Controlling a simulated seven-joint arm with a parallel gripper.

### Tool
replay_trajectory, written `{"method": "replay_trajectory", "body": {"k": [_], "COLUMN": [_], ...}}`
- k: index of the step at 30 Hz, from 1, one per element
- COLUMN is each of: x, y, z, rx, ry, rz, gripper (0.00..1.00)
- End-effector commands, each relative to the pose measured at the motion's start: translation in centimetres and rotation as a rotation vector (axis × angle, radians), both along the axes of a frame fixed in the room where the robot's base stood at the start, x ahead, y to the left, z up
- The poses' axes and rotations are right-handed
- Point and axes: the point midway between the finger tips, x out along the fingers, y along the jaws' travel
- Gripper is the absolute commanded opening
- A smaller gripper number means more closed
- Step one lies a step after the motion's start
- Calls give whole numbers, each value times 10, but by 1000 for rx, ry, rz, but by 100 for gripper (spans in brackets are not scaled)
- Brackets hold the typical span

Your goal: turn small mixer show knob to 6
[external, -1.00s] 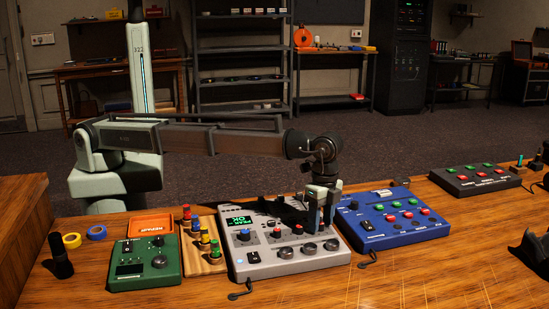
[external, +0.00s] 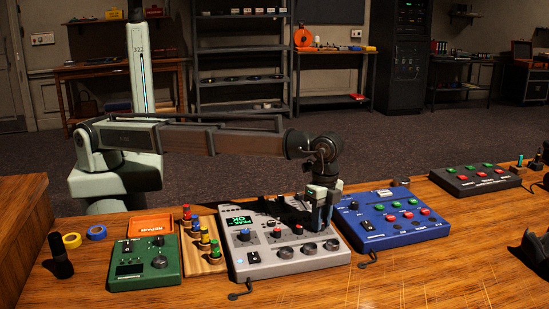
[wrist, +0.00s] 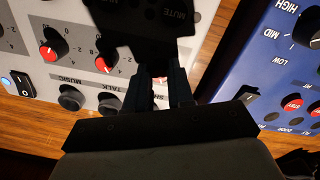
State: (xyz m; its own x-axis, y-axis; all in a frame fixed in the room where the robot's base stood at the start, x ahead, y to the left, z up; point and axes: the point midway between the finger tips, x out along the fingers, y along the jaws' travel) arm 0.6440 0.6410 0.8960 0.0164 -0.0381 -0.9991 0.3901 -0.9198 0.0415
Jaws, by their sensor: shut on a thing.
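The small mixer (external: 262,262) is the light grey console at the front middle of the desk, with a green-lit screen and a row of small knobs. My gripper (external: 320,228) points down over its right side, fingers shut on the show knob. In the wrist view, the fingers (wrist: 163,78) stand beside a partly covered label starting "SH". The music knob (wrist: 47,52) and the talk knob (wrist: 104,64) have red caps and printed scales. The show knob's pointer and reading cannot be seen.
Large black knobs (external: 283,254) line the mixer's front edge, close to my fingers. A blue console (external: 400,237) stands just right of the mixer. A wooden block with coloured knobs (external: 204,241) and a green box (external: 135,273) stand to the left.

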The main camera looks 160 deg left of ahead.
Motion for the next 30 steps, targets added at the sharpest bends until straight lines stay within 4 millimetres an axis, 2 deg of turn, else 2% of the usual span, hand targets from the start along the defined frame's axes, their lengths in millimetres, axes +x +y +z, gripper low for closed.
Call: {"method": "replay_trajectory", "body": {"k": [30], "x": [2], "y": [0], "z": [1], "rx": [1], "ry": [0], "rz": [-832], "gripper": [0]}}
